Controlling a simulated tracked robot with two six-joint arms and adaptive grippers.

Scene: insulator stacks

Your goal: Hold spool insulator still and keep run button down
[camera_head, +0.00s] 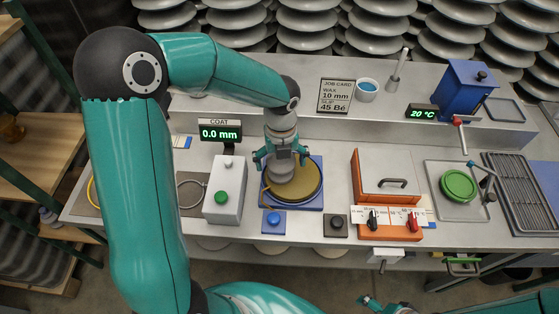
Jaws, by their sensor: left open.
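My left gripper (281,160) points down over a round tan disc (309,192) on a blue base. Its teal fingers are spread on either side of a grey stacked shape (280,173), which looks like the spool insulator standing on the disc. The gripper partly hides it, and I cannot tell whether the fingers touch it. A blue button (273,219) on a small blue box sits in front of the disc. A green button (221,196) is on a pale box to its left, and a black button (336,222) is to the right. None is labelled run legibly. My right gripper (369,302) shows only partly at the bottom edge.
A display (220,131) reads 0.0 mm behind the pale box. An orange-sided unit (387,185) with knobs stands right of the disc. Further right are a green round dish (459,186) and a dark rack (520,185). A job card (334,96) stands behind.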

